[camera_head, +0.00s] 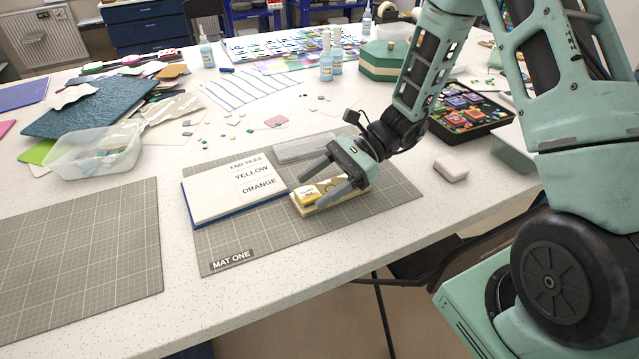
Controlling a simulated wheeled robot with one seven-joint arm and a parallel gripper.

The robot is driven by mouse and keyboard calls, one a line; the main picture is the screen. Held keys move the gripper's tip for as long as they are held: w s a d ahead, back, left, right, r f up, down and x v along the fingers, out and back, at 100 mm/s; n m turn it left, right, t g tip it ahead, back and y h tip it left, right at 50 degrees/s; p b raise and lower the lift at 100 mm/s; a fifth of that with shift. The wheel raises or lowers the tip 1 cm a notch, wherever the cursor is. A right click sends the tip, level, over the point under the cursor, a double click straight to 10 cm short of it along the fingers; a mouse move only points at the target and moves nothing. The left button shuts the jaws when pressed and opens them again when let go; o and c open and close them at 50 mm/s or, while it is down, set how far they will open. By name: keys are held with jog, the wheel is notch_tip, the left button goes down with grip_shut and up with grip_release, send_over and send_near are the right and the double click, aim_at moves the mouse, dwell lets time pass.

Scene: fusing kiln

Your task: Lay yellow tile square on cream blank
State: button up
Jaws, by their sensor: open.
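The cream blank (300,209) lies on the grey gridded mat marked MAT ONE (290,237), partly hidden under my gripper. The small yellow tile (309,192) appears to rest on the blank's left end, but I cannot tell exactly how square it sits. My gripper (311,191) reaches in from the right, low over the blank. It is open, with one finger on the far side of the tile and one on the near side. I cannot tell whether either finger touches the tile.
An open book or card (225,195) reading END TILES, YELLOW, ORANGE lies left of the blank. A clear grey slab (303,147) lies behind. A white block (450,170) sits right of the mat. A plastic tub (95,153) stands left. The mat's front is clear.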

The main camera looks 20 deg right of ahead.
jog(key=b+v, duration=0.1)
jog(key=v, duration=0.9)
jog(key=shift+d+r, duration=0.15)
jog(key=shift+d, duration=0.1)
jog(key=shift+d+r, duration=0.15)
jog(key=shift+d, duration=0.2)
jog(key=shift+s+r, duration=0.1)
jog(key=shift+r, duration=0.05)
jog(key=s+a+n+g, duration=0.1)
jog(key=s+a+r+n+h, duration=0.1)
jog(key=a, duration=0.1)
jog(key=s+a+n+g+h, duration=0.1)
jog(key=a, duration=0.1)
jog(key=shift+r+n+g, duration=0.15)
jog(key=shift+n+g, duration=0.15)
jog(key=shift+n, duration=0.1)
jog(key=s+a+r+n+t+h, duration=0.1)
jog(key=s+a+n+h, duration=0.4)
jog(key=s+n, duration=0.3)
jog(key=s+a+r+n+t+h, duration=0.2)
jog(key=s+a+n+h, duration=0.4)
jog(key=s+n, duration=0.3)
jog(key=n, duration=0.4)
jog(key=shift+s+a+t, duration=0.25)
jog(key=shift+a+t, duration=0.05)
jog(key=shift+a, duration=0.1)
dwell(2.8)
